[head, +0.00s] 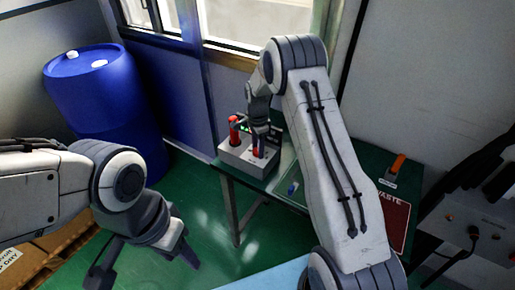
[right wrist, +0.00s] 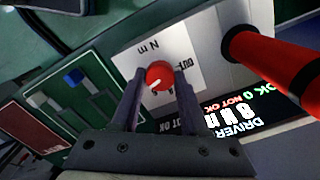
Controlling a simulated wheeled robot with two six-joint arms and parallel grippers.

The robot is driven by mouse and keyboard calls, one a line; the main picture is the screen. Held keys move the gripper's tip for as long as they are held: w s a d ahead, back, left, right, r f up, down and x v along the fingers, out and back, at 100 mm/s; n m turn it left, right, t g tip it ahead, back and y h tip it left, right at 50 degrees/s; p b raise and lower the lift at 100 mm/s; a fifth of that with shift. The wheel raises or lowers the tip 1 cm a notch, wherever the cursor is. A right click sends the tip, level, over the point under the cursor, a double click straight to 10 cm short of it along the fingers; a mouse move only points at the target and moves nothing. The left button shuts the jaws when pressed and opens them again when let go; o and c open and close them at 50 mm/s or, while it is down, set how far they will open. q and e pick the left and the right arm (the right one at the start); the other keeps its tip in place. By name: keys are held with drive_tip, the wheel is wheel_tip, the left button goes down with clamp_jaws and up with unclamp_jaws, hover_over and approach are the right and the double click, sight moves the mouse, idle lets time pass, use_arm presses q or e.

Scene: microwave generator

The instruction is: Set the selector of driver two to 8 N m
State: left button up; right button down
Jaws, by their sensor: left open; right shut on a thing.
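My right gripper (right wrist: 157,82) is shut on a red selector knob (right wrist: 158,73) with a white pointer line, one finger on each side of it. The knob sits on a light panel with printed lettering, partly hidden by my fingers. Beside it a dark display (right wrist: 240,120) appears inverted; it shows DRIVER, OK 0, NOT OK and a large reading that looks like 8 N m. The driver number is not clear. In the head view my right gripper (head: 258,122) is at the grey driver box (head: 233,158). My left gripper (head: 146,264) is open and empty above the floor.
A red driver handle (right wrist: 275,62) stands close beside the knob. The green table also bears a red WASTE area (head: 392,222) and an orange-handled item (head: 397,165). A blue drum (head: 95,95) stands at the back left.

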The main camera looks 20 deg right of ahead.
drive_tip(key=shift+m, duration=0.5)
drive_tip(key=shift+c, duration=2.1)
unclamp_jaws()
wheel_tip(320, 180, up, 11)
drive_tip(key=b, duration=0.1)
drive_tip(key=shift+f+b, duration=0.2)
drive_tip(key=shift+b, duration=0.2)
